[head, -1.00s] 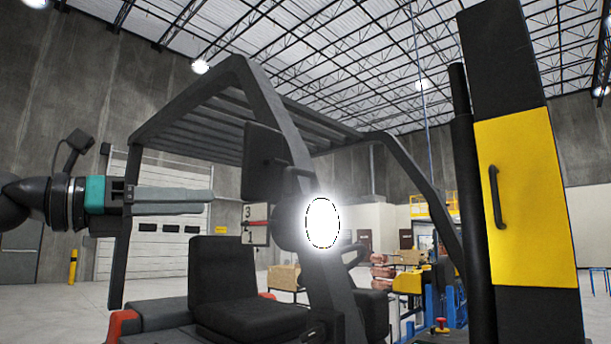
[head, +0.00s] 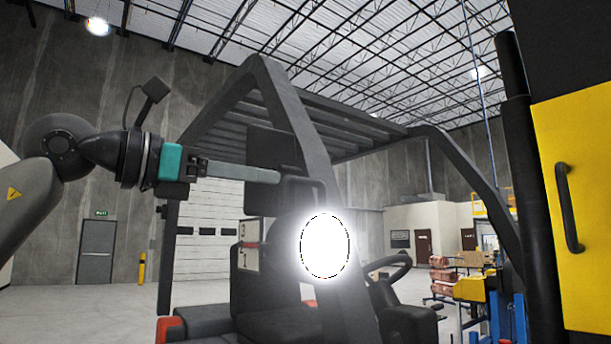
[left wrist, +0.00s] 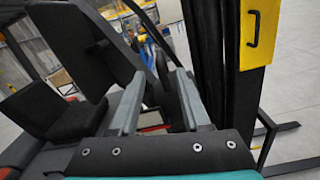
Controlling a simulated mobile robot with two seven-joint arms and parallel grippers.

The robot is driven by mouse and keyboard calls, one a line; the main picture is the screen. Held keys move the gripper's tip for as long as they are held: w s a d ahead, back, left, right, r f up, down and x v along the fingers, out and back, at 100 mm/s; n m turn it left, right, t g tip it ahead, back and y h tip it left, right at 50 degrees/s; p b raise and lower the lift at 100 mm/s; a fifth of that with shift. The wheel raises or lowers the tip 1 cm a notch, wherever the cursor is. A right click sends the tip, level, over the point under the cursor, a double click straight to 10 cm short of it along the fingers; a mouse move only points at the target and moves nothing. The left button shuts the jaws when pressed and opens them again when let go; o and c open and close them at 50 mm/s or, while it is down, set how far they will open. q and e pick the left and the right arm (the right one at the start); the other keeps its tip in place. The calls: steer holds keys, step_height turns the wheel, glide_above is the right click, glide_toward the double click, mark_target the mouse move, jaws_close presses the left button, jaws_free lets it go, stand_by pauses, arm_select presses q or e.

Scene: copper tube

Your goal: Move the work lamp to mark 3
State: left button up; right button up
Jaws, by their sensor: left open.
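The work lamp (head: 325,247) shows in the head view as a glaring white oval in front of the forklift's slanted front post; the glare hides its edges. Just left of it is a pale mark board (head: 249,258) with small digits, crossed by a red pointer (head: 249,244) near the middle. My left gripper (head: 279,177) is open, above and left of the lamp and apart from it in the picture. In the left wrist view its two grey fingers (left wrist: 160,76) are spread, with dark parts beyond them; I cannot tell which is the lamp. My right gripper is not in view.
The forklift's dark roof frame and front post (head: 290,125) rise close to my left gripper. A black and yellow mast panel (head: 590,200) with a handle stands at the right. The seat (head: 265,290) and steering wheel (head: 388,264) lie below. Open floor shows at left.

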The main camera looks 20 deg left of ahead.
mark_target(299, 181)
arm_select(q)
steer(key=p+x, duration=0.2)
steer(key=x, duration=0.6)
steer(key=shift+r, duration=0.1)
steer(key=shift+w+d, duration=0.3)
steer(key=shift+w, duration=0.15)
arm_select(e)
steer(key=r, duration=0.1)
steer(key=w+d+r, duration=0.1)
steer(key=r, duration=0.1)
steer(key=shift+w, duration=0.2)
arm_select(q)
steer(key=c, duration=0.7)
jaws_close()
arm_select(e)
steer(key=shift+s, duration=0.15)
